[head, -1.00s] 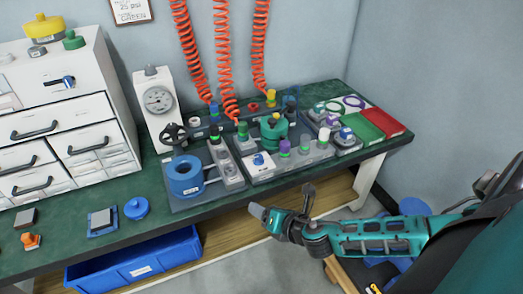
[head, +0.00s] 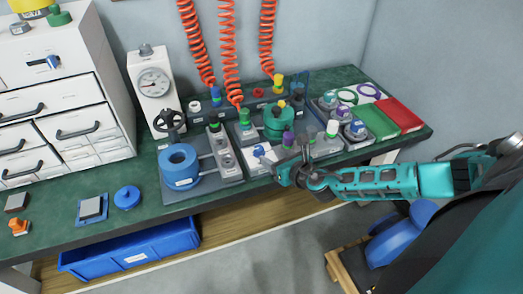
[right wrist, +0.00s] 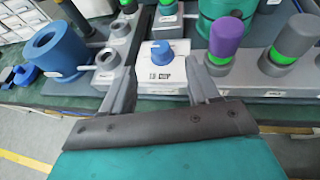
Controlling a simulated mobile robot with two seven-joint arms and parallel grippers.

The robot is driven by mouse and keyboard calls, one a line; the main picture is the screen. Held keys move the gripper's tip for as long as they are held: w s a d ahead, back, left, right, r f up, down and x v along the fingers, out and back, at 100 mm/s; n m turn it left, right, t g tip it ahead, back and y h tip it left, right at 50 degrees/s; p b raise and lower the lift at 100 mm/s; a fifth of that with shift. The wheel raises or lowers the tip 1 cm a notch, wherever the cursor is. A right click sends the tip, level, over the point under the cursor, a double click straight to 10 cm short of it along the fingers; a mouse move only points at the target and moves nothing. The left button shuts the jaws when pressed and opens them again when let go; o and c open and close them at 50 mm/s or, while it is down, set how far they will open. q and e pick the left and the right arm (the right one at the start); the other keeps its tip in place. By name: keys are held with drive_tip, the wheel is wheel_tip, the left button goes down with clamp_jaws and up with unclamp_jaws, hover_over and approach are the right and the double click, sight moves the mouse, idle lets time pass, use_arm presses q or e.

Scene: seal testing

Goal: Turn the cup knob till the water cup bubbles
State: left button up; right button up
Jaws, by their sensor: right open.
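The cup knob (right wrist: 162,50) is a blue knob on a white block whose label ends in "CUP". It shows small in the head view (head: 259,151), partly behind my gripper. My right gripper (head: 280,157) is open and empty at the bench's front edge. In the right wrist view its two fingers (right wrist: 166,72) stand left and right of the white block, with the knob between them and apart from both. A blue cylinder with a round opening (head: 180,168), which looks like the water cup, stands left of the knob. I cannot make out bubbles in it.
A green cylinder (head: 277,122) is behind. A gauge stand (head: 153,87) with a dark handwheel is at left. Red coiled hoses (head: 229,60) hang above. Free floor lies in front.

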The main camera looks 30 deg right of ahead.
sight(260, 149)
drive_tip(key=b+x, duration=0.2)
drive_tip(key=x, duration=0.5)
drive_tip(key=shift+w+f, duration=0.15)
drive_tip(key=shift+f, duration=0.05)
drive_tip(key=shift+w+f, duration=0.15)
drive_tip(key=shift+w, duration=0.3)
use_arm(q)
drive_tip(key=shift+w+d+f+h, duration=0.3)
drive_tip(key=shift+w+d, duration=0.2)
drive_tip(key=shift+d, duration=0.25)
use_arm(e)
drive_tip(key=shift+c, duration=0.3)
drive_tip(key=c, duration=1)
use_arm(q)
drive_tip(key=shift+s+a+f, duration=0.1)
drive_tip(key=shift+s+f, duration=0.1)
drive_tip(key=shift+s, duration=0.1)
use_arm(e)
drive_tip(key=shift+o, duration=0.2)
use_arm(q)
drive_tip(key=shift+r, duration=0.1)
